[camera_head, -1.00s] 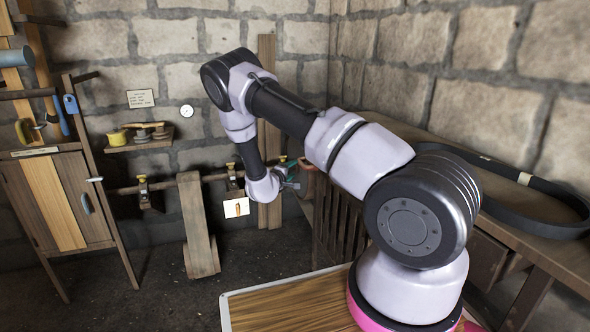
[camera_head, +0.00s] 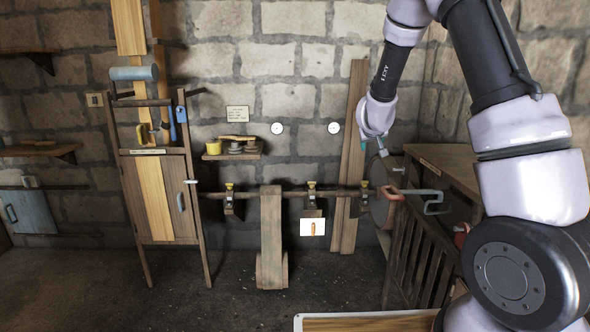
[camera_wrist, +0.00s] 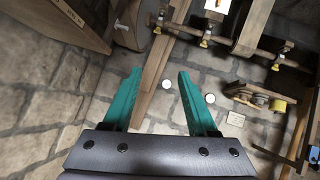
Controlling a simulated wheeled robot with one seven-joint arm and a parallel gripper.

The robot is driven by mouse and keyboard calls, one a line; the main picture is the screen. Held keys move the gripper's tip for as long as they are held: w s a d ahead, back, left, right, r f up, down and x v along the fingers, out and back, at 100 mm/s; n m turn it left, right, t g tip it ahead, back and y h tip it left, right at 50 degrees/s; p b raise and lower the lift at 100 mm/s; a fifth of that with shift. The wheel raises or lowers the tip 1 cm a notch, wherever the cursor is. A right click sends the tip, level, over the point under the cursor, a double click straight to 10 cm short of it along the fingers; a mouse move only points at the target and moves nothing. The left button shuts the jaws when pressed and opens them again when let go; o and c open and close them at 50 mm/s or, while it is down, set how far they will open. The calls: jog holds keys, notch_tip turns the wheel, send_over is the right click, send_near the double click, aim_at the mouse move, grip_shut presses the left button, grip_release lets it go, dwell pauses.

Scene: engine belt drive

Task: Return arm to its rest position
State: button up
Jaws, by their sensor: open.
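My gripper (camera_wrist: 158,78) has two teal fingers spread wide apart, with nothing between them in the wrist view. The wrist camera looks down past the fingers at the stone wall and a plank.
A wooden bench (camera_head: 440,165) stands at right, a tool rack (camera_head: 160,195) at left. A wall shelf (camera_head: 232,153) holds small parts. The floor at left is open.

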jog(key=s+a+r+m+g+y, duration=0.1)
jog(key=s+r+y, duration=0.1)
jog(key=s+r, duration=0.6)
jog(key=s+a+r+m+y, duration=0.1)
jog(key=s+a+r+y, duration=0.15)
jog(key=s+r, duration=0.5)
jog(key=s+d+r+m+g, duration=0.1)
jog(key=s+r+m+g, duration=0.1)
jog(key=s, duration=2.3)
jog(key=shift+d+r+m, duration=0.2)
jog(key=shift+d+m, duration=0.2)
